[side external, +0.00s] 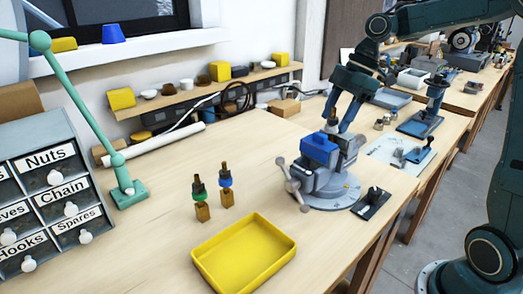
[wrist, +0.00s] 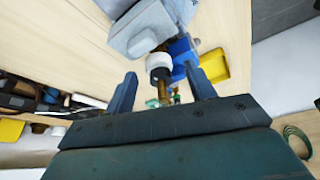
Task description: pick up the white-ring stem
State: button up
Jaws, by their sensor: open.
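The white-ring stem (wrist: 158,64) shows in the wrist view as a white ring with a black part and a brass end. It is between the two blue fingers of my gripper (wrist: 160,70), with space on both sides. In the side view my gripper (side external: 335,123) points down at the vise (side external: 326,183), its fingers apart around the brass top of the stem (side external: 332,118). The stem is at the blue vise jaws (side external: 319,149); its lower part is hidden, so I cannot tell how it is held.
A yellow tray (side external: 243,252) lies in front. A green lamp arm (side external: 85,110) and labelled drawers (side external: 50,190) are at far left. The bench's middle is clear.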

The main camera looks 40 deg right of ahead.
jog(key=shift+x, duration=0.75)
grip_shut()
